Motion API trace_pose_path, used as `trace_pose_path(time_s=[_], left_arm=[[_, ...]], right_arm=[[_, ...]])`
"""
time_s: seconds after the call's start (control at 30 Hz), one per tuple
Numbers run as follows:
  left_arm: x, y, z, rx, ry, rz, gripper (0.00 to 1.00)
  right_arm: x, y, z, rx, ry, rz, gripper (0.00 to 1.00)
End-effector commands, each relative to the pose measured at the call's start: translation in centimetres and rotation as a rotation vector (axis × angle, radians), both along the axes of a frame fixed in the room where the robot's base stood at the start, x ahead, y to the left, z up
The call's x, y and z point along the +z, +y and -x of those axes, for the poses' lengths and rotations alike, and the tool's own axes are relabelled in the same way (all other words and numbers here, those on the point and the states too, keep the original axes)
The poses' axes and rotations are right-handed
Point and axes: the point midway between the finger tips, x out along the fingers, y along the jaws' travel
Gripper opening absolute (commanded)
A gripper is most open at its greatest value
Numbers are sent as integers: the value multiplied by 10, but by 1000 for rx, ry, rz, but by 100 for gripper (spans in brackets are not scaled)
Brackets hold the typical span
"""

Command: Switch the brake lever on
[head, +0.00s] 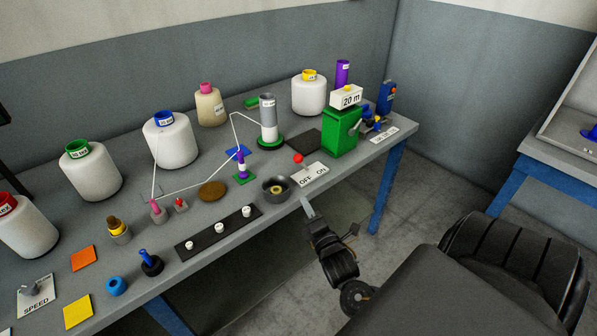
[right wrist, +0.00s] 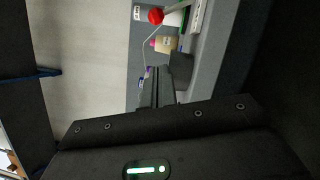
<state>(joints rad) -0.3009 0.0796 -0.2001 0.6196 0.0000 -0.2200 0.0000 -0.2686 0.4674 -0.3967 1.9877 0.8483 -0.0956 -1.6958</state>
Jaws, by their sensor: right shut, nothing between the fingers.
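The brake lever with its red ball knob (head: 298,158) stands behind a white OFF/ON plate (head: 310,174) near the table's front edge. The knob is at the OFF side, left of the word ON. It also shows in the right wrist view as a red ball (right wrist: 156,16) on a pale rod, beyond the fingertips. My right gripper (head: 307,206) is shut and empty, just in front of the table edge below the plate, apart from the lever. Its fingers (right wrist: 155,85) show closed in the right wrist view. My left gripper is not in view.
A dark round cup (head: 276,189) sits left of the plate. A green box (head: 342,132) with a "20 m" sign stands to the right. A grey cone on a green base (head: 269,125) stands behind, with thread running left.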

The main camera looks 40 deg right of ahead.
Motion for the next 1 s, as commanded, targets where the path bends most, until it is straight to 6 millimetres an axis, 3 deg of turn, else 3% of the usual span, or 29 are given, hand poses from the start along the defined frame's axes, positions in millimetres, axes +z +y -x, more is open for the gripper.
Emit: trace_pose_path(time_s=[0.37,0.83,1.0], left_arm=[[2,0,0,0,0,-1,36],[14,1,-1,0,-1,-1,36],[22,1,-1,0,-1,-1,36]], right_arm=[[2,-4,-12,0,-1,-1,0],[13,-33,-98,-1,0,0,0],[21,-54,-106,0,1,1,0]])
